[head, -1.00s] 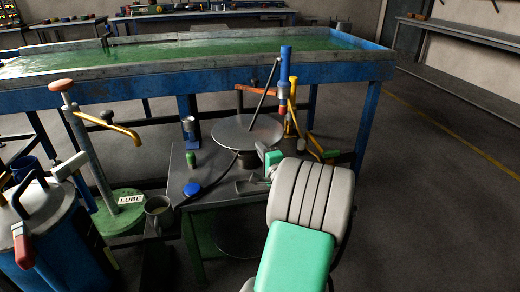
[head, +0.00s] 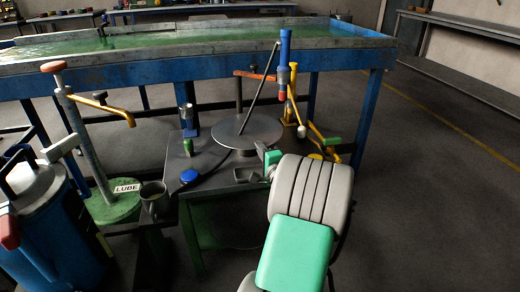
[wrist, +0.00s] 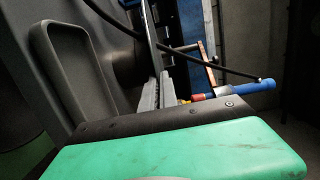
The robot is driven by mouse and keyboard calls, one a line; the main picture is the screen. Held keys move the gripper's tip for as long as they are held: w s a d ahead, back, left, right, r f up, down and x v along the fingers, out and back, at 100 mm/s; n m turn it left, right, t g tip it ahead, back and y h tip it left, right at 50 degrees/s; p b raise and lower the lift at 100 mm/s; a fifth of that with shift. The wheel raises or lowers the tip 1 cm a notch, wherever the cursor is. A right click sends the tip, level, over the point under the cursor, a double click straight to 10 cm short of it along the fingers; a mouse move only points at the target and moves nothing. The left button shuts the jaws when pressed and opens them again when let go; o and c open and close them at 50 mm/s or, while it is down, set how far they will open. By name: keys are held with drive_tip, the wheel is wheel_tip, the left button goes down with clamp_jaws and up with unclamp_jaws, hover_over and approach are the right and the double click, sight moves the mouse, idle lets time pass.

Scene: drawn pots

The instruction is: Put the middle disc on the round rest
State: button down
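A wide grey round plate (head: 240,130) lies level over a short dark support (head: 246,153) on the small workbench. A thin dark rod crosses above it. I cannot tell whether this plate is the middle disc or the round rest; no stack of separate discs can be made out. My gripper (head: 264,158) is just right of and in front of the plate, largely hidden by my own arm. In the wrist view, its two grey fingers (wrist: 159,93) point away with a narrow space between them. A thin edge shows beyond their tips. I cannot tell whether they touch it.
On the bench stand a green can (head: 188,147), a blue round item (head: 189,176) and a small dark tray (head: 247,174). A blue-and-red upright tool (head: 284,65) and yellow stand (head: 293,95) rise behind right. A blue-framed basin (head: 120,80) closes the back. Floor is clear right.

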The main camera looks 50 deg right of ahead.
drive_tip(key=shift+f+b, duration=0.5)
drive_tip(key=shift+f, duration=0.05)
drive_tip(key=c, duration=2.1)
unclamp_jaws()
drive_tip(key=o, duration=0.5)
drive_tip(key=shift+o, duration=0.2)
drive_tip(key=shift+f, duration=0.1)
drive_tip(key=shift+s, duration=0.15)
drive_tip(key=p+v, duration=0.1)
drive_tip(key=v, duration=0.6)
drive_tip(key=shift+s+a, duration=0.2)
